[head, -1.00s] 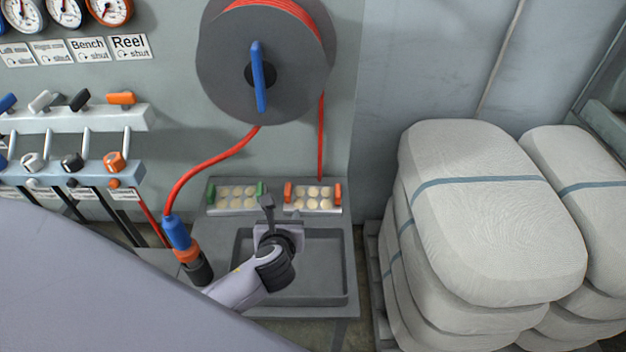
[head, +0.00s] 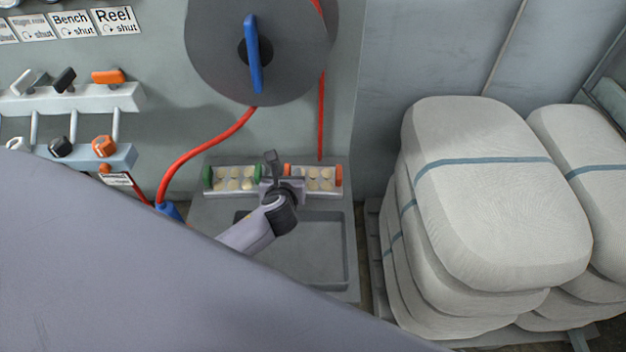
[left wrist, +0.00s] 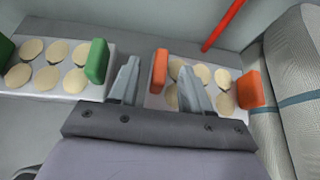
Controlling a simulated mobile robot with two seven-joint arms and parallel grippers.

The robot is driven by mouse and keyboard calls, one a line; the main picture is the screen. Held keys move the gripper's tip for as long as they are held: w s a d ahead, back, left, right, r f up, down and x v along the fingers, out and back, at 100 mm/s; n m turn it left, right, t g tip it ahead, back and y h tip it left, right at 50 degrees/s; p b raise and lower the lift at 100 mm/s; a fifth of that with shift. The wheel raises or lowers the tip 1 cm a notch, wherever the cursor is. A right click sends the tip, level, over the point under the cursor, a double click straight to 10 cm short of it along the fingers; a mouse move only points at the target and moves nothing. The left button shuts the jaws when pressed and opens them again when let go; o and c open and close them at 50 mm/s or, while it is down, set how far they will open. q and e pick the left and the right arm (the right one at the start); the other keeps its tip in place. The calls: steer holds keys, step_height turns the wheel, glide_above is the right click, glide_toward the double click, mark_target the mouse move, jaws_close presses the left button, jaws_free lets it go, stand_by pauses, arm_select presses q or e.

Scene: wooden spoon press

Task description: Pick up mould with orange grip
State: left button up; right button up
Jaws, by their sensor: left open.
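The mould with orange grips (head: 313,190) is a pale tray of round discs at the back of the grey bench, right of the green-gripped mould (head: 234,192). In the left wrist view the orange mould (left wrist: 236,113) shows partly behind a finger, its left orange grip (left wrist: 160,68) appearing between my fingertips. My left gripper (head: 277,168) is open and empty, over the gap between the moulds and the orange mould's left end. In the left wrist view my left gripper (left wrist: 157,72) covers part of the discs. I cannot tell whether it touches the grip. My right gripper is out of view.
A recessed grey tray (head: 347,250) lies in front of the moulds. A reel (head: 225,60) with a red hose (head: 205,150) hangs above. Stacked white bales (head: 500,190) stand at the right. Valve levers (head: 108,77) line the left wall. My own grey body hides the lower left.

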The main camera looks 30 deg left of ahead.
arm_select(q)
steer(key=shift+w+a+f, duration=0.2)
steer(key=shift+w+f, duration=0.05)
steer(key=shift+w, duration=0.15)
jaws_close()
stand_by(0.4)
stand_by(0.7)
steer(key=shift+w+r, duration=0.1)
steer(key=shift+r, duration=0.05)
